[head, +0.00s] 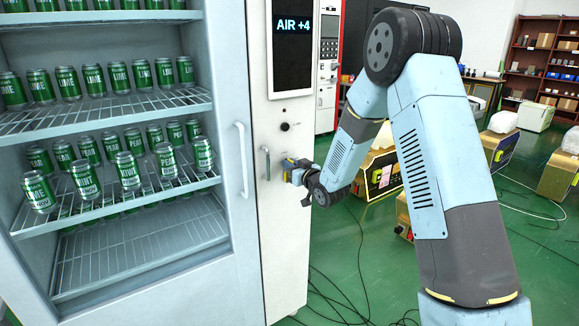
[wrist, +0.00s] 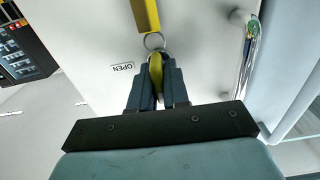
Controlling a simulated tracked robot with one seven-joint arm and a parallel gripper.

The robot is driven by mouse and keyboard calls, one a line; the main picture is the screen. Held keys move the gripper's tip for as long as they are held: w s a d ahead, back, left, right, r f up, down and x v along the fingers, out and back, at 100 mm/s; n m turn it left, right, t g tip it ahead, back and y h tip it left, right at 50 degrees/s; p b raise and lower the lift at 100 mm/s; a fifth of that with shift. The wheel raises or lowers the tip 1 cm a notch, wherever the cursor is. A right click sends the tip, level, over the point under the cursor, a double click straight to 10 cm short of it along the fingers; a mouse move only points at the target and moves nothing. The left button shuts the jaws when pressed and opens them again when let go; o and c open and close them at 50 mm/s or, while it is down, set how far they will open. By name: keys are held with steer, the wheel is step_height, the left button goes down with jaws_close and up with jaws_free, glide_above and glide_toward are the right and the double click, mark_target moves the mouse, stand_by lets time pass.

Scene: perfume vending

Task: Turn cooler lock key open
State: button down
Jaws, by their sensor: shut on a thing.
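The cooler (head: 222,110) stands on the left in the head view, with a glass front and a light side panel (head: 277,225). My gripper (head: 290,172) is at this panel, just right of a short metal handle (head: 265,162). In the wrist view my gripper (wrist: 157,85) is shut on the key (wrist: 156,68), which looks yellowish between the fingers. A metal ring (wrist: 154,41) joins it to a yellow tag (wrist: 145,14). An "OPEN" label (wrist: 122,66) is on the panel left of the fingers. The lock itself is hidden by the fingers.
The cooler door has a long vertical handle (head: 242,160). A black knob (head: 285,127) and an "AIR +4" display (head: 293,45) are above my gripper. Gold-and-black machines (head: 378,174) and floor cables (head: 360,255) lie to the right.

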steer(key=m, duration=0.4)
steer(key=shift+d, duration=0.1)
steer(key=shift+w+d+f+m, duration=0.1)
steer(key=shift+f+m, duration=0.05)
steer(key=shift+m, duration=2.15)
steer(key=shift+s+d+f+m, duration=0.1)
steer(key=shift+f+m, duration=0.05)
steer(key=shift+m, duration=2.15)
steer(key=shift+w+d+f+m, duration=0.1)
steer(key=shift+f+m, duration=0.05)
steer(key=shift+m, duration=2.15)
steer(key=c, duration=1.4)
jaws_free()
steer(key=shift+o, duration=1)
